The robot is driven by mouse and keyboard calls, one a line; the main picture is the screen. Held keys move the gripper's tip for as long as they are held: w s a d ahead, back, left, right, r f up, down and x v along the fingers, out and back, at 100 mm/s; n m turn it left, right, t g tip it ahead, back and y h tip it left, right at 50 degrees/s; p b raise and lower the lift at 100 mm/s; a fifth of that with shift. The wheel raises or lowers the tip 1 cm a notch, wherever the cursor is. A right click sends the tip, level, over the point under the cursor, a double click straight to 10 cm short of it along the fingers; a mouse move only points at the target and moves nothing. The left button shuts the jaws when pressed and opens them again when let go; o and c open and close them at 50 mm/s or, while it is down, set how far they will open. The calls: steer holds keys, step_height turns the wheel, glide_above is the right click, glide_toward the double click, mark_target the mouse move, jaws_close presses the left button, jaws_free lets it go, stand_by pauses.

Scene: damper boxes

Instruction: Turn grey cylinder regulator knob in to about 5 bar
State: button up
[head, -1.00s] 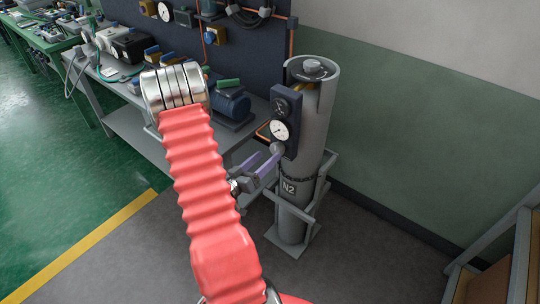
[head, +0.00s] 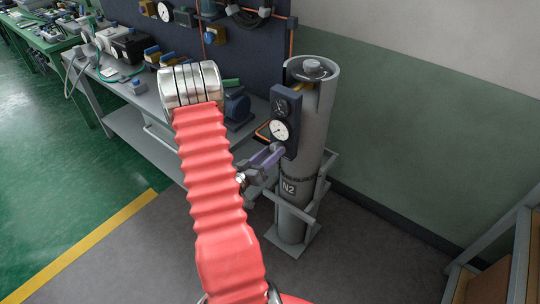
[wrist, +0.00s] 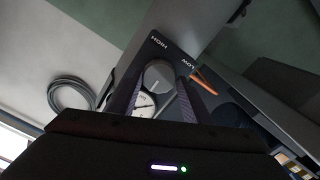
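The grey regulator knob (head: 277,148) sits at the bottom of a dark panel (head: 286,112) on the front of the grey N2 cylinder (head: 318,120). My gripper (head: 273,153) is at the knob, with its purple fingers pointing at it. In the wrist view the round knob (wrist: 158,75) lies between the two fingers (wrist: 160,82), one on each side; whether they press on it is unclear. A white gauge (head: 279,130) sits just above the knob; it also shows in the wrist view (wrist: 144,104), partly hidden by a finger. Its reading is too small to tell.
The cylinder stands in a grey frame (head: 297,240) with a chain around it. A workbench (head: 140,110) with several devices is behind on the left. An orange pipe (head: 291,45) runs down beside the panel. Open floor lies in front of the cylinder.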

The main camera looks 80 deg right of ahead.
steer(key=shift+w, duration=0.1)
steer(key=c, duration=0.5)
steer(key=shift+a+f, duration=0.1)
steer(key=shift+a, duration=0.15)
steer(key=shift+d, duration=0.25)
steer(key=shift+m, duration=0.3)
steer(key=m, duration=0.5)
steer(key=shift+d+m, duration=0.1)
steer(key=shift+m, duration=0.3)
steer(key=m, duration=0.4)
steer(key=shift+m, duration=0.3)
steer(key=m, duration=0.4)
steer(key=shift+m, duration=0.3)
